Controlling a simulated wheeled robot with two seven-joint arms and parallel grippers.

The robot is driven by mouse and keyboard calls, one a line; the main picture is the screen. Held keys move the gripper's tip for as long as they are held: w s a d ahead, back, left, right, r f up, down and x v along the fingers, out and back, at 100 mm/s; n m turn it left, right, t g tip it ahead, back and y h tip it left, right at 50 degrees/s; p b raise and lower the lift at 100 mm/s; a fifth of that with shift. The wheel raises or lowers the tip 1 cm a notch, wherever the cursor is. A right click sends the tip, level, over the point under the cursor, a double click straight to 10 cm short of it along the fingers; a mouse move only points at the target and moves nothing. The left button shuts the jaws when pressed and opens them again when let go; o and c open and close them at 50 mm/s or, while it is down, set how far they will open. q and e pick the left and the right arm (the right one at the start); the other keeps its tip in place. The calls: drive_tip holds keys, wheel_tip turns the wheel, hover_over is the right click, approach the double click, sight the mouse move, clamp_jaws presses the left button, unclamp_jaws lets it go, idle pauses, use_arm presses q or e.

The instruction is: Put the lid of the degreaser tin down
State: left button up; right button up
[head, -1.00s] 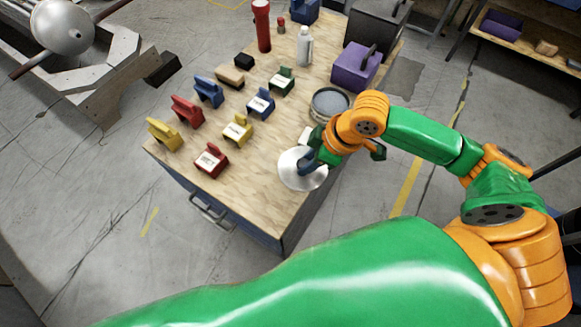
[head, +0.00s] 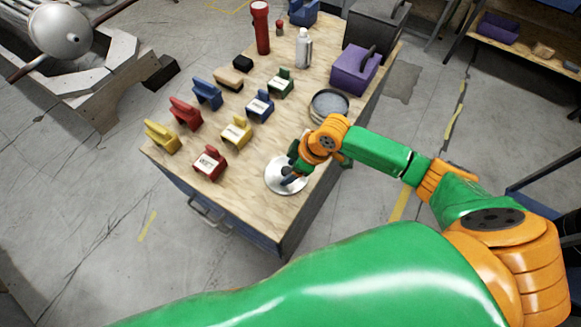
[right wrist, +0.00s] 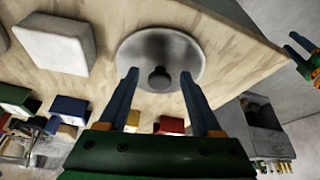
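The lid (head: 274,185) is a round silvery disc lying on the wooden bench top near its front right edge. In the right wrist view the lid (right wrist: 140,62) shows whole, with a dark knob (right wrist: 159,79) at its middle. My right gripper (head: 290,176) is over the lid. In the right wrist view its blue fingers (right wrist: 160,78) are apart, with the knob between and beyond their tips. The open round grey tin (head: 329,104) stands farther back on the bench. My left gripper (right wrist: 296,45) shows at the right of the wrist view, fingers apart.
Several coloured labelled holders, such as the red one (head: 210,163), stand left of the lid. A pale block (right wrist: 52,43) lies near it. A purple box (head: 354,70), a white bottle (head: 303,48) and a red flashlight (head: 261,28) stand farther back.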

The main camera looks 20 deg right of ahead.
drive_tip(key=shift+r, duration=0.1)
drive_tip(key=p+v, duration=0.2)
drive_tip(key=v, duration=1)
drive_tip(key=shift+a, duration=0.1)
